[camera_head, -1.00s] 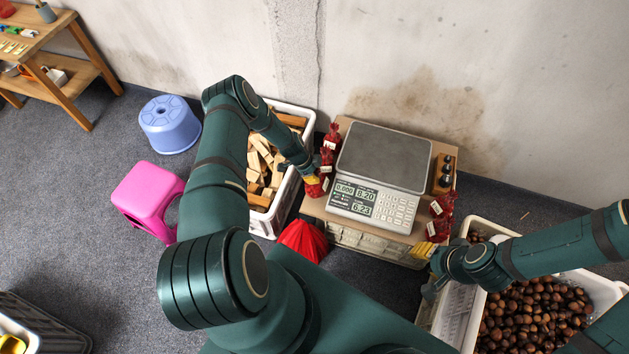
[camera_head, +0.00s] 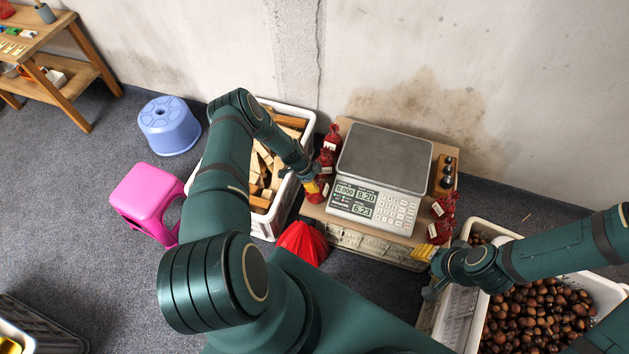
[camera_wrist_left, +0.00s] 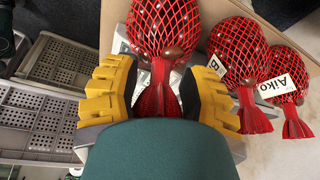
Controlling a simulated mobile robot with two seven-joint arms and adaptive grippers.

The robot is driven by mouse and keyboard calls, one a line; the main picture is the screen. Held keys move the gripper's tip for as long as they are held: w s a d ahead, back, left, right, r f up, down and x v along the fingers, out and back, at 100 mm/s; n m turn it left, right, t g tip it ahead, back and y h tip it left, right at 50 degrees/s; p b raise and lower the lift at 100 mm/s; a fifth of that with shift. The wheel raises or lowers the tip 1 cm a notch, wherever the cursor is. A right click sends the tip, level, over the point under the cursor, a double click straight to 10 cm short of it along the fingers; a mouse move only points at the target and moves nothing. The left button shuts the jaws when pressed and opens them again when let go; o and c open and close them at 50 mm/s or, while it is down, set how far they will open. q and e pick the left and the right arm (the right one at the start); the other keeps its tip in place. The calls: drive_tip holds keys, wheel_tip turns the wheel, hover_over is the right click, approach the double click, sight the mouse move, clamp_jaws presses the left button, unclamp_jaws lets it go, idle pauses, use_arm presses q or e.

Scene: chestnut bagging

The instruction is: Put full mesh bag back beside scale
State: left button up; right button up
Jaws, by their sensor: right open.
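Red mesh bags of chestnuts stand in a row on the board left of the scale (camera_head: 385,160). The nearest mesh bag (camera_wrist_left: 160,28) is upright, with its gathered red end between the fingers of my left gripper (camera_wrist_left: 158,98). Those yellow fingers are apart, with gaps on both sides of the bag. In the head view my left gripper (camera_head: 312,188) is at the scale's left side, partly covering this bag. Two further bags (camera_wrist_left: 238,50) (camera_wrist_left: 285,70) stand beside it in the wrist view. My right gripper (camera_head: 426,268) is open at the board's front right corner.
More red bags (camera_head: 441,218) stand right of the scale, near dark weights (camera_head: 447,172). A crate of wood blocks (camera_head: 268,228) is left of the board. A chestnut crate (camera_head: 458,318) is at the lower right. A red heap (camera_head: 303,243) lies in front.

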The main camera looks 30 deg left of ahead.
use_arm(q)
drive_tip(key=shift+r, duration=0.15)
drive_tip(key=p+v, duration=0.3)
drive_tip(key=v, duration=0.9)
drive_tip(key=s+d+r+n, duration=0.25)
drive_tip(key=d+r, duration=0.25)
drive_tip(key=d, duration=0.4)
drive_tip(key=s+d+r+n, duration=0.2)
drive_tip(key=d+r+n, duration=0.2)
drive_tip(key=d, duration=0.5)
drive_tip(key=s+d+r+n, duration=0.7)
drive_tip(key=s+d+r, duration=0.1)
drive_tip(key=s+r, duration=0.1)
drive_tip(key=shift+s+d+g, duration=0.2)
drive_tip(key=shift+s+g, duration=0.1)
drive_tip(key=shift+s, duration=0.6)
